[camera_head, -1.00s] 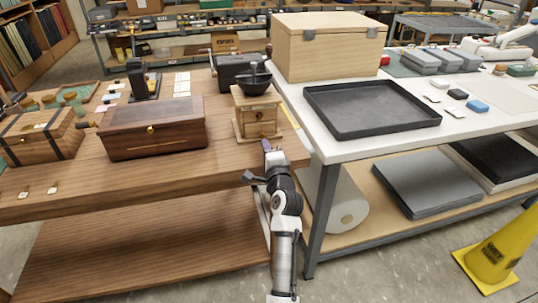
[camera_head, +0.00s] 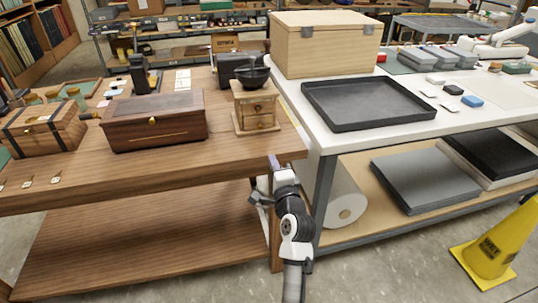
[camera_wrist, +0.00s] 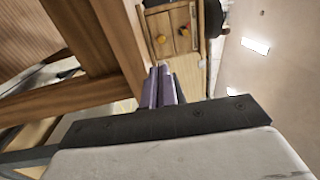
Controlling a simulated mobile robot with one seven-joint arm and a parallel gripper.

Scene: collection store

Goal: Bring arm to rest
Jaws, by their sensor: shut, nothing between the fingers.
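My gripper (camera_head: 273,162) is at the front edge of the wooden table (camera_head: 215,165), near its right front corner, at the end of my raised arm. In the wrist view its two purple fingers (camera_wrist: 159,86) are together, with nothing between them. The small wooden coffee grinder (camera_head: 255,110) with its dark bowl stands on the table behind my gripper. In the wrist view the grinder (camera_wrist: 172,31) shows tilted beyond the fingertips, and the table's wooden edge and leg (camera_wrist: 105,45) lie close to their left.
A dark wooden chest (camera_head: 153,122) and a banded box (camera_head: 43,130) stand on the table. The white table (camera_head: 320,140) on the right bears a black tray (camera_head: 365,103) and a pale wooden case (camera_head: 325,48). A yellow wet-floor sign (camera_head: 497,245) stands at the lower right.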

